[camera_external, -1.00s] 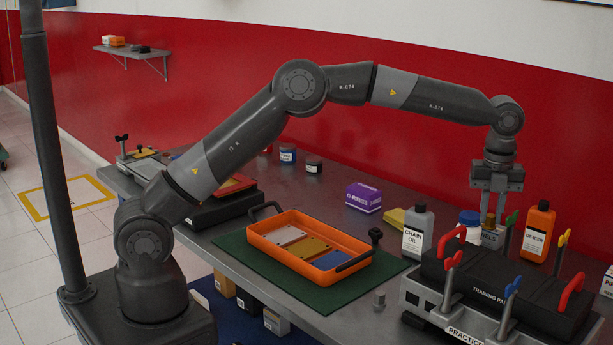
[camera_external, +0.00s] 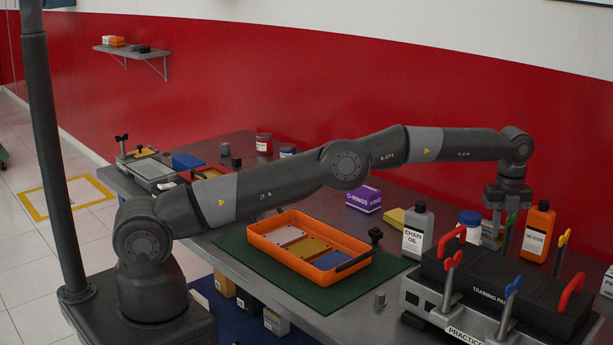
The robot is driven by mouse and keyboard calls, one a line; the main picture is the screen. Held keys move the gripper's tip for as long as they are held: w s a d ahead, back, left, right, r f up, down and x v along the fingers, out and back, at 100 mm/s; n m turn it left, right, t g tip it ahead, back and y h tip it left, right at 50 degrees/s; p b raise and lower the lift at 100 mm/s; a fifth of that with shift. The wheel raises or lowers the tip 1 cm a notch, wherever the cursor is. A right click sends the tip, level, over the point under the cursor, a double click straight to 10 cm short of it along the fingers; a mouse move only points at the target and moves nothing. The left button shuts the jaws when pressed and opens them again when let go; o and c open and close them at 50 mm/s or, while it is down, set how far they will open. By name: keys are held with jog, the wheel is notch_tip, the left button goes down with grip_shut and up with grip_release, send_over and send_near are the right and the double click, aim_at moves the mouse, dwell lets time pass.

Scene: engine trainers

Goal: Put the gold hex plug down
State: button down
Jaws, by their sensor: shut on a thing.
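My gripper (camera_external: 503,236) points straight down at the right of the bench, behind the black training panel (camera_external: 500,287). It is between the blue-capped white jar (camera_external: 469,224) and the orange bottle (camera_external: 538,232). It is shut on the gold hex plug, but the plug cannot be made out. The green-handled lever and the panel cover the fingertips. I cannot tell whether the plug touches anything below.
A grey chain oil bottle (camera_external: 417,233) stands left of the jar. Levers with red, blue and yellow handles rise around the panel. An orange tray (camera_external: 257,236) of plates sits on a green mat (camera_external: 228,247). A purple box (camera_external: 363,198) lies behind.

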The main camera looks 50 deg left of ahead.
notch_tip(320, 180, down, 8)
jog(key=shift+f, duration=0.25)
jog(key=shift+f, duration=0.2)
jog(key=c, duration=1.3)
grip_release()
